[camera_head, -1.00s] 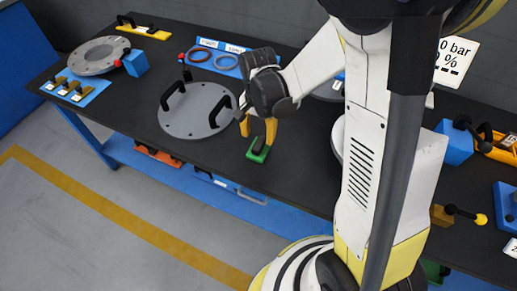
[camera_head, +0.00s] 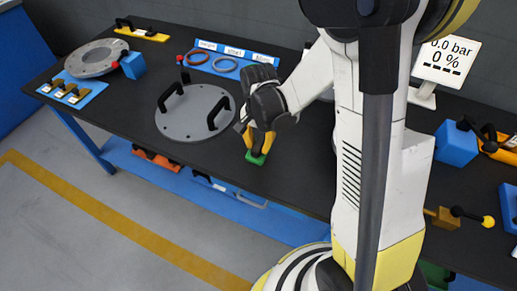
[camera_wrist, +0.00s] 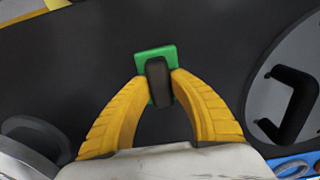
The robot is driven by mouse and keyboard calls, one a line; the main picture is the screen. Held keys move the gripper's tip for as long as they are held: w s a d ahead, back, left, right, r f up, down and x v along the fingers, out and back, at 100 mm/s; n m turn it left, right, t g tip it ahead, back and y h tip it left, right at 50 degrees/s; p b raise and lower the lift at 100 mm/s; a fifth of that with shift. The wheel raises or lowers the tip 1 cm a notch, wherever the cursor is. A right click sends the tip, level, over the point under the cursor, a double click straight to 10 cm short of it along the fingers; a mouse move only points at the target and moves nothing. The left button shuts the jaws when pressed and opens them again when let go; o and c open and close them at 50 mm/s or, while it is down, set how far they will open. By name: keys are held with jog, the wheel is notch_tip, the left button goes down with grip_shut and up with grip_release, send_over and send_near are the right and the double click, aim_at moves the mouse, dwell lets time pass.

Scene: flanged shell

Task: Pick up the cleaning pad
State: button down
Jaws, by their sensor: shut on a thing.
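The cleaning pad is a green block with a dark handle on top. In the head view the green pad (camera_head: 256,159) shows below my gripper (camera_head: 258,143), near the front edge of the dark table. In the wrist view the pad (camera_wrist: 150,54) lies between and just beyond the yellow fingertips. My gripper (camera_wrist: 160,86) is shut on the dark handle (camera_wrist: 158,82), one finger on each side. Part of the pad is hidden by the handle and fingers. I cannot tell whether the pad touches the table.
A grey round cover with two black handles (camera_head: 193,122) lies just left of my gripper. A blue tray with rings (camera_head: 228,62) is behind. A blue block (camera_head: 457,146) and a yellow-knobbed lever (camera_head: 466,215) are at right. Bare tabletop (camera_head: 300,165) lies right of the pad.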

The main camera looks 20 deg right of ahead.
aim_at(260, 145)
jog(key=shift+r, duration=0.1)
jog(key=shift+r+p, duration=0.3)
jog(key=shift+r, duration=0.05)
jog(key=r, duration=0.1)
jog(key=r+p, duration=0.2)
jog(key=r, duration=0.1)
jog(key=shift+s+d, duration=0.2)
jog(key=shift+d, duration=0.05)
jog(key=s+d+r+p, duration=0.3)
jog(key=s+d+r, duration=0.3)
jog(key=s+d, duration=0.1)
jog(key=shift+d+p, duration=0.4)
jog(key=shift+d, duration=0.4)
